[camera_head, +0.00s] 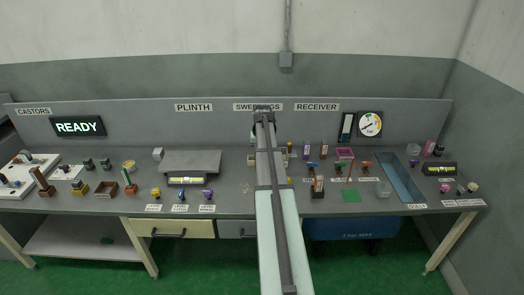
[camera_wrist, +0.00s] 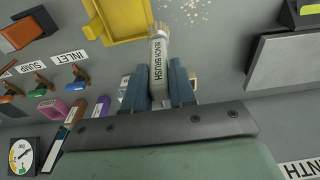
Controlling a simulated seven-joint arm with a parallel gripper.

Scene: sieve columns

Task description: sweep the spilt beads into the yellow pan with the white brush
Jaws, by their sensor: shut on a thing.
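My gripper (camera_wrist: 158,72) is shut on the handle of the white brush (camera_wrist: 158,56), which is labelled BENCH BRUSH. The brush's pale bristle end points to the top of the wrist view. The yellow pan (camera_wrist: 112,36) lies just left of the bristles, partly cut off by the top edge. The spilt beads (camera_wrist: 183,11) are small pale specks on the grey bench, above and right of the bristles. Whether the bristles touch the bench I cannot tell. In the head view my arm hides the gripper, brush and most of the pan; faint specks of beads (camera_head: 246,187) show left of it.
In the wrist view, coloured valve handles (camera_wrist: 40,82) and a purple block (camera_wrist: 78,109) stand at left. A dial gauge (camera_wrist: 22,155) is at lower left. A grey plinth (camera_wrist: 290,55) is at right. Bare bench lies between the brush and the plinth.

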